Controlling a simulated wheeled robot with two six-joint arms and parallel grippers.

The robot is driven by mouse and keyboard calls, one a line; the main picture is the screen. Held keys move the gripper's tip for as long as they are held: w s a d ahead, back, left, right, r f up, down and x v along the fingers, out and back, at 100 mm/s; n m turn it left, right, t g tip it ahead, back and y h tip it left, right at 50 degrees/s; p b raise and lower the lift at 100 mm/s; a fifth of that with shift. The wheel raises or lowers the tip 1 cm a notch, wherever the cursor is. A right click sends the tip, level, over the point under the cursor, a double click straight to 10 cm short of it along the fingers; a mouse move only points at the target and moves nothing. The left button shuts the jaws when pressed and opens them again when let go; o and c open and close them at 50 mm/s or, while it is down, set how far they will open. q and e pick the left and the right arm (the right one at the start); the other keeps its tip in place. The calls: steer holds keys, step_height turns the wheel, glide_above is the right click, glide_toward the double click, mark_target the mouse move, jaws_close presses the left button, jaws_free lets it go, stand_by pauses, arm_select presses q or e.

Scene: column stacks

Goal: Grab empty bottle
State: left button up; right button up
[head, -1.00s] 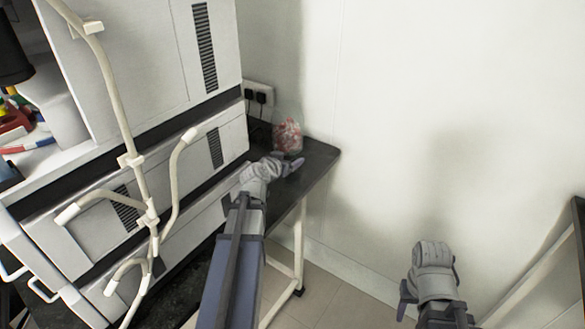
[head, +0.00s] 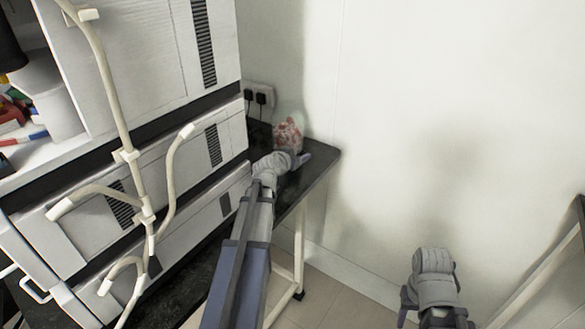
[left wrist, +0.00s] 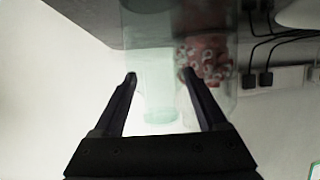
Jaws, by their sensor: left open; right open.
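A clear, pale-green empty bottle (left wrist: 158,98) shows in the left wrist view, which looks upside down. My left gripper (left wrist: 159,76) is open, with one finger on each side of the bottle in the picture. I cannot tell whether either finger touches it. In the head view my left gripper (head: 299,160) is low over the far corner of the black table, and the bottle cannot be made out clearly there. My right gripper (head: 432,300) is open, away from the table at the lower right.
A clear container with red-and-white contents (head: 288,134) stands on the black table (head: 318,166), close beyond my left gripper; it also shows in the left wrist view (left wrist: 208,60). Large white instruments (head: 175,180) with pale tubes fill the left. A wall socket with plugs (head: 259,95) is behind.

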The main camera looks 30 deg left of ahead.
arm_select(q)
steer(key=shift+s+d, duration=0.1)
jaws_close()
stand_by(0.3)
stand_by(0.4)
steer(key=shift+d+r+p, duration=0.15)
steer(key=shift+r+p, duration=0.35)
steer(key=shift+p, duration=0.05)
step_height(320, 180, up, 7)
steer(key=p, duration=0.7)
steer(key=s+d+f+b, duration=0.1)
steer(key=d, duration=1.8)
steer(key=shift+s+d, duration=0.2)
steer(key=shift+d, duration=0.05)
